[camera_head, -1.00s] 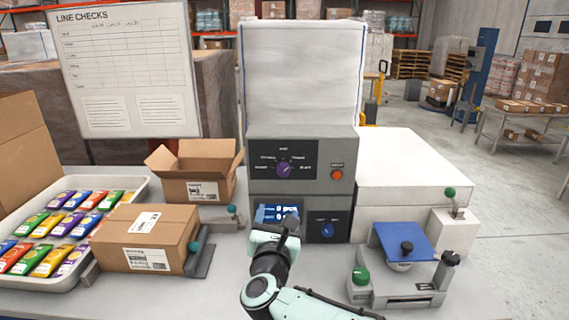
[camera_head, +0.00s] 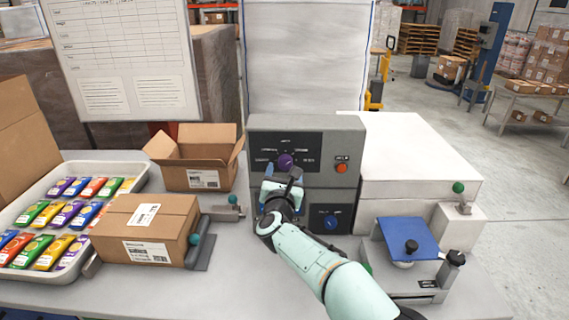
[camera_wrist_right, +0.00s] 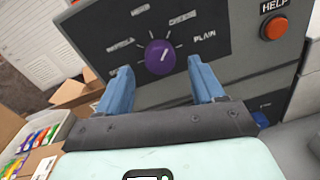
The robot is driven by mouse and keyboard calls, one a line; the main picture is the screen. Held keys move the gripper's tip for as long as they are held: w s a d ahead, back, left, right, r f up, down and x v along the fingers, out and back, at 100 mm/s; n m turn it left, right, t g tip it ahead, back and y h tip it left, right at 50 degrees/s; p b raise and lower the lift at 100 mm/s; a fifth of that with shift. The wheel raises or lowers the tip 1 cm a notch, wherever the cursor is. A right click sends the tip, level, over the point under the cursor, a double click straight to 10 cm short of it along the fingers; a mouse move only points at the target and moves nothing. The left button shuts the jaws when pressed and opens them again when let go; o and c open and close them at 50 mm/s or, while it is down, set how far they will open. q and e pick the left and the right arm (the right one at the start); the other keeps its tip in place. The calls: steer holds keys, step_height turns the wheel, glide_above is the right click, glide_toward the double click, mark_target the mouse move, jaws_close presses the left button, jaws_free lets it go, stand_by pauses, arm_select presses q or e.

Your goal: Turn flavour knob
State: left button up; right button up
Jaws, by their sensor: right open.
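The flavour knob (camera_head: 285,161) is a purple dial on the dark upper panel of the grey control box (camera_head: 350,150). The wrist view shows the knob (camera_wrist_right: 159,57) with a pale pointer line tilted up and right, among several labels, PLAIN at the right. My right gripper (camera_head: 283,174) is just in front of and below the knob. In the wrist view the right gripper's two blue fingers (camera_wrist_right: 162,85) are apart, one toward each side of the knob, and nothing is between them. They do not appear to touch the knob. My left gripper is out of view.
A red-orange HELP button (camera_head: 341,168) is right of the knob. A blue knob (camera_head: 331,222) is on the lower panel. An open carton (camera_head: 205,175), a closed carton (camera_head: 150,228) and a packet tray (camera_head: 136,172) stand left. A blue-topped device (camera_head: 408,238) stands right.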

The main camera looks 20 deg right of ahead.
mark_target(285, 163)
steer(key=shift+p+x, duration=0.35)
steer(key=shift+x, duration=0.9)
steer(key=c, duration=1.1)
steer(key=shift+o, duration=0.2)
